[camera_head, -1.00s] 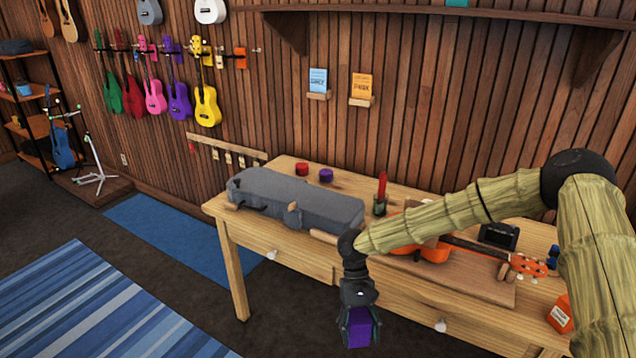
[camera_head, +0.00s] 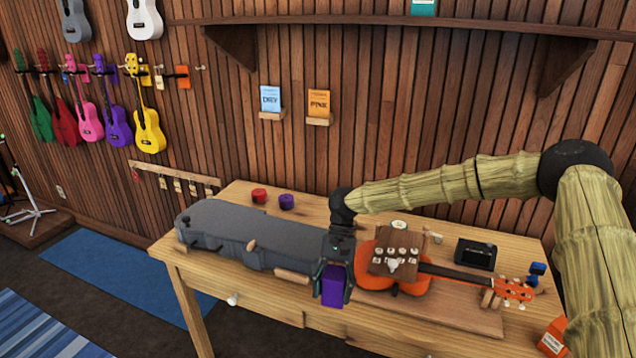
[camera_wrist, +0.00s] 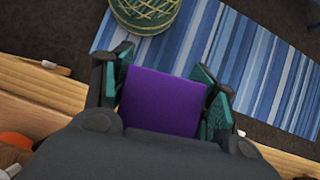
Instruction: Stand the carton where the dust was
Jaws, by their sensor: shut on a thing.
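A purple carton (camera_head: 333,287) is between the fingers of my gripper (camera_head: 336,289), which is shut on it. In the head view it hangs below my wrist, against the front edge of the wooden workbench (camera_head: 215,299). In the wrist view the purple carton (camera_wrist: 162,100) sits between the teal finger pads, with floor and rug beyond it, so it appears in front of the bench. A long wall shelf (camera_head: 375,19) runs along the top, with a teal box (camera_head: 423,7) on it, cut off by the frame. No dust shows.
On the bench lie a grey case (camera_head: 250,236), an orange ukulele (camera_head: 375,277), a black device (camera_head: 475,254) and red (camera_head: 259,195) and purple (camera_head: 286,201) pots. Blue (camera_head: 270,99) and orange (camera_head: 318,103) packets stand on small wall ledges. A woven basket (camera_wrist: 145,12) stands on the floor.

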